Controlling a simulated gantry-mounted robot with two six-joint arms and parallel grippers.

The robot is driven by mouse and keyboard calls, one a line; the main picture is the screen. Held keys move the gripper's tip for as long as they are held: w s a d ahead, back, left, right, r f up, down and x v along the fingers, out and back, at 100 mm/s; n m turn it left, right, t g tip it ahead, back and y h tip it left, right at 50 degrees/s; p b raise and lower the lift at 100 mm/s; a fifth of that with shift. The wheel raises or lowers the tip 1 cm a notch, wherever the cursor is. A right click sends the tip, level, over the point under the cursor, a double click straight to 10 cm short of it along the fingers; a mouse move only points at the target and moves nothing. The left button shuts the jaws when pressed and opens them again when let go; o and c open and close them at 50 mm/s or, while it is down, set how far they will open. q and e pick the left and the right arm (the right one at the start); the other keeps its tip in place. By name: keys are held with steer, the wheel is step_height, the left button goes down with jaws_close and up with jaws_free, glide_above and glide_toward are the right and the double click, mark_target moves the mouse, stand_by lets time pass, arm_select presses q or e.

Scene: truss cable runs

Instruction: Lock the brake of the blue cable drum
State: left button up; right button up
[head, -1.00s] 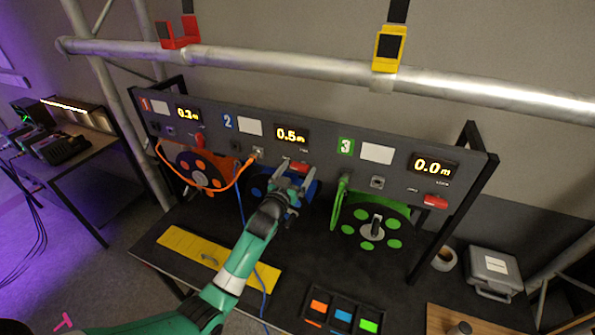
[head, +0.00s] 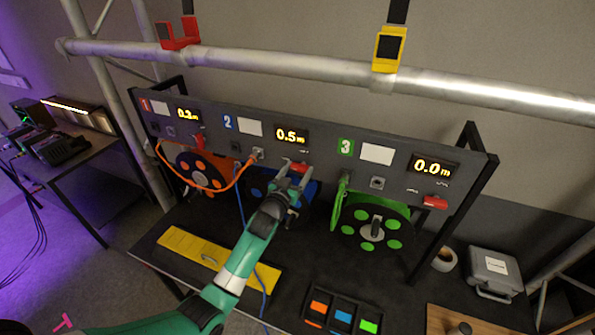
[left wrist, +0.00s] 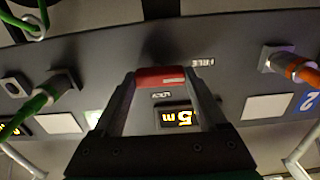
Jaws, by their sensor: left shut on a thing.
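The blue cable drum (head: 257,187) sits under panel section 2, partly hidden behind my left arm. Its display (head: 291,134) reads 0.5 m. The red brake lever (head: 300,167) is below that display, and it also shows in the left wrist view (left wrist: 160,76). My left gripper (head: 294,172) is at the panel, its fingertips shut on the red lever, one on each side. In the left wrist view the picture is upside down; a FREE label (left wrist: 196,62) and a LOCK label (left wrist: 162,96) are beside the lever. My right gripper is not in view.
An orange drum (head: 203,172) is on the left and a green drum (head: 372,228) on the right, each with its own red lever. An orange cable (head: 228,184) loops to a socket in section 2. A yellow strip (head: 190,246) and a colour tray (head: 340,318) lie on the bench.

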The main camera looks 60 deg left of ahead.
arm_select(q)
steer(key=m+p, duration=0.1)
steer(key=m, duration=0.3)
steer(key=shift+r+m, duration=0.15)
steer(key=shift+m, duration=0.25)
steer(key=m+p, duration=0.1)
steer(key=m, duration=0.3)
steer(key=shift+w+d+m+p, duration=0.1)
steer(key=shift+m+p, duration=0.2)
steer(key=m+p, duration=0.1)
steer(key=m, duration=0.3)
steer(key=shift+d, duration=0.1)
steer(key=shift+w+m+p, duration=0.1)
steer(key=shift+m+p, duration=0.35)
steer(key=shift+m, duration=1.65)
